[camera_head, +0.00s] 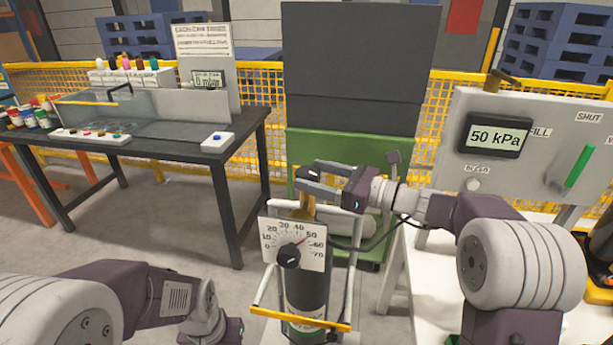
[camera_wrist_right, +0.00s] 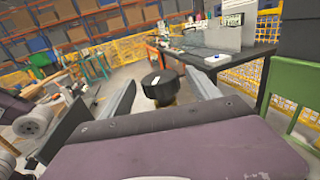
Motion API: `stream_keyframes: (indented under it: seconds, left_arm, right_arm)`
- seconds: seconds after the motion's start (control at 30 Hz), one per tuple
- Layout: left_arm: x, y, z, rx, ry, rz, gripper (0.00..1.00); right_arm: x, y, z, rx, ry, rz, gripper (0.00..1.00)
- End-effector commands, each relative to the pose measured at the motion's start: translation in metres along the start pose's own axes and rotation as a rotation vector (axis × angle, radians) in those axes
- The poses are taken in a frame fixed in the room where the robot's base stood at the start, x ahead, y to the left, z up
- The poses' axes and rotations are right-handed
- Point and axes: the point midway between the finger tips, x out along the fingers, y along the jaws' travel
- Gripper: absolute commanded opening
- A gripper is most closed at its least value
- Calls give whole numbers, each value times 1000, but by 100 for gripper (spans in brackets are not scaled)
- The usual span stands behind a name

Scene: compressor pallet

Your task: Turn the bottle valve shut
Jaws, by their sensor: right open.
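The gas bottle (camera_head: 306,290) stands upright in a white frame, with a dial plate (camera_head: 310,252) in front of its upper part. Its brass valve neck (camera_head: 303,211) rises behind the plate. My right gripper (camera_head: 304,181) is open above the neck, its fingers pointing left. In the right wrist view the black round valve knob (camera_wrist_right: 160,85) shows in the gap between the two fingers, with free space on either side. In the head view the fingers largely hide the knob. My left arm is at the bottom left; its gripper fingers are outside the view.
A panel (camera_head: 545,120) with a 50 kPa display (camera_head: 494,136) and a green lever (camera_head: 580,166) stands at the right. A green and grey machine (camera_head: 350,80) stands behind the bottle. A dark table (camera_head: 240,140) is at the left, with clear floor before it.

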Motion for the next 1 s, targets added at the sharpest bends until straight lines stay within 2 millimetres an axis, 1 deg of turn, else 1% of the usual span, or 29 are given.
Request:
stream_keyframes:
  seconds: [0.03,0.17,0.43,0.47,0.5,0.57,0.6,0.67,0.7,0.87,1.0]
  left_arm:
    - [1,0,0,0,0,0,36]
    - [2,0,0,0,0,0,36]
    - [2,0,0,0,0,0,36]
    - [2,0,0,0,0,0,36]
    - [2,0,0,0,0,0,36]
    - [2,0,0,0,0,0,36]
    - [2,0,0,0,0,0,36]
    - [2,0,0,0,0,0,36]
    - [2,0,0,0,0,0,36]
    - [5,0,1,0,0,0,36]
    - [14,0,2,0,0,0,36]
  right_arm:
    - [8,1,-1,0,0,2,71]
    - [22,0,0,0,0,1,71]
    - [25,0,0,0,0,-1,71]
    - [25,0,0,0,0,-1,68]
    - [25,0,0,0,0,-1,57]
    - [25,0,0,0,0,-1,40]
    - [25,0,0,0,0,-1,29]
    - [25,0,0,0,0,-1,12]
    - [24,0,0,0,0,-1,8]
    - [24,0,-1,0,-1,-13,9]
    - [25,1,-3,0,-1,-58,9]
